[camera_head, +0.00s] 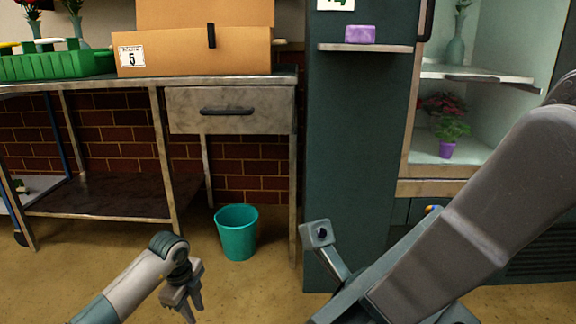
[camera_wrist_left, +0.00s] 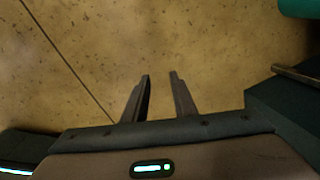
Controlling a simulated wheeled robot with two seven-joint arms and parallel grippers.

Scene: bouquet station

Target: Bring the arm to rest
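My left gripper (camera_head: 194,312) is low in the head view, in front of the table and over the brown floor. In the left wrist view its two fingers (camera_wrist_left: 160,78) stand apart with only bare floor between them, so it is open and empty. A large dark grey link of my right arm (camera_head: 480,215) crosses the lower right of the head view. I cannot make out my right gripper.
A teal bin (camera_head: 237,232) stands on the floor beyond my left gripper. A metal table (camera_head: 230,80) carries a cardboard box (camera_head: 190,52) and a green crate (camera_head: 55,66). A dark cabinet (camera_head: 345,160) and a display case with a potted plant (camera_head: 447,150) stand right.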

